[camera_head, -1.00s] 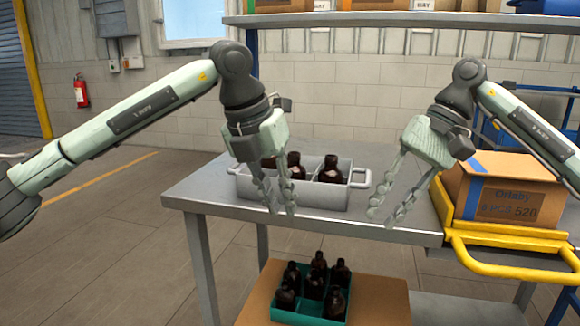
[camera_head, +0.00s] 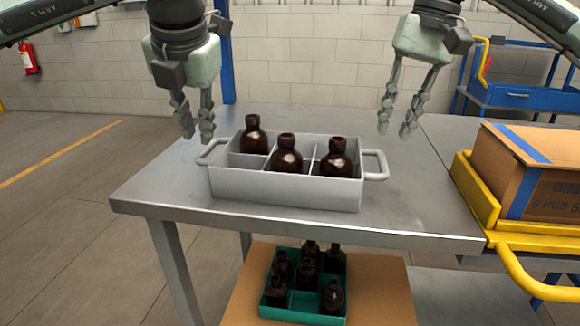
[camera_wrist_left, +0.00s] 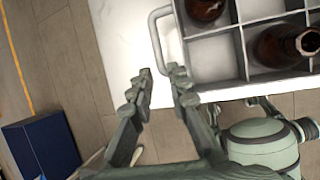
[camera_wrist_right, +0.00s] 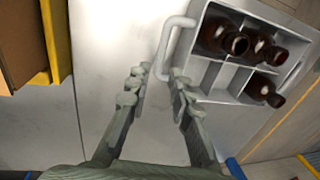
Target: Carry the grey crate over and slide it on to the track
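The grey crate (camera_head: 285,188) stands on the metal table, divided into compartments, with three dark amber bottles inside. Its left handle (camera_head: 207,153) and right handle (camera_head: 377,166) are free. My left gripper (camera_head: 196,134) is open and empty, above and behind the left handle; the left wrist view shows that handle (camera_wrist_left: 157,32) just beyond its fingertips (camera_wrist_left: 160,78). My right gripper (camera_head: 397,126) is open and empty, above and a little right of the right handle. The right wrist view shows that handle (camera_wrist_right: 170,48) beyond its fingertips (camera_wrist_right: 157,75). I cannot make out which surface is the track.
The metal table (camera_head: 150,192) is bare around the crate. A cardboard box (camera_head: 530,170) sits in a yellow frame (camera_head: 478,205) at the right. Below, a green crate (camera_head: 291,299) of several bottles rests on a brown board (camera_head: 385,290). A blue cart (camera_head: 515,95) stands behind.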

